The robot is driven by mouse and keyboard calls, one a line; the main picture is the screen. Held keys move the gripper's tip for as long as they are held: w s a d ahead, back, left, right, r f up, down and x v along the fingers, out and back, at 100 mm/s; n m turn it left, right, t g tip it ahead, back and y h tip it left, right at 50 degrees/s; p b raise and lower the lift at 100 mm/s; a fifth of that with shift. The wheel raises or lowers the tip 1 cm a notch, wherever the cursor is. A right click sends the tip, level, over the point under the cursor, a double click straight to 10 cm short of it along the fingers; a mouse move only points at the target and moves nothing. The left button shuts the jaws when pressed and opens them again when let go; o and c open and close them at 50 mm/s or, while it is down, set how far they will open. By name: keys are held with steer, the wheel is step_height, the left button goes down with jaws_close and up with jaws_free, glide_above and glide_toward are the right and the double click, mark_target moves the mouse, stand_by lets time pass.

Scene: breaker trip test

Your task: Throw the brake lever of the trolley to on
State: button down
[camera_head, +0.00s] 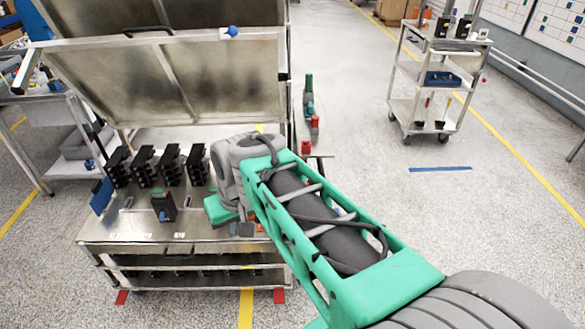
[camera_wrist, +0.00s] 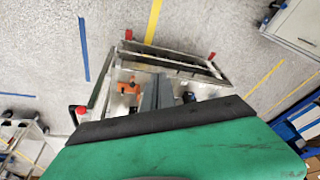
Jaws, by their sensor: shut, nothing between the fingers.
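The trolley (camera_head: 130,231) is a metal cart with a flat top and a raised hinged lid. It also shows below my gripper in the wrist view (camera_wrist: 185,60). Red parts (camera_head: 305,147) show at its right edge, beside a thin dark bar. A red knob (camera_wrist: 81,110) shows at the left in the wrist view. I cannot tell for certain which part is the brake lever or how it is set. My gripper (camera_head: 242,229) is over the right part of the trolley top. Its grey fingers (camera_wrist: 157,82) are together and hold nothing; contact is unclear.
Several black breakers (camera_head: 170,165) stand in a row on the trolley top, and one more (camera_head: 163,205) stands in front. The raised lid (camera_head: 170,75) rises behind them. Another cart (camera_head: 437,75) stands at the back right. The floor right of the trolley is largely clear.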

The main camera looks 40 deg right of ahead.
steer(key=w+d+r+m+p, duration=0.2)
steer(key=w+d, duration=0.3)
steer(key=d, duration=0.7)
steer(key=w+d+r+m+p, duration=0.15)
steer(key=w+d, duration=0.25)
steer(key=d, duration=0.8)
steer(key=s+d+f+m+t+y, duration=0.15)
steer(key=s+d, duration=0.25)
steer(key=d, duration=0.9)
steer(key=a+p+x, duration=0.2)
steer(key=p+x, duration=0.1)
steer(key=x, duration=1.1)
steer(key=shift+r, duration=0.2)
steer(key=shift+s+d+f+h, duration=0.1)
steer(key=shift+s+f+h, duration=0.05)
steer(key=shift+h, duration=0.2)
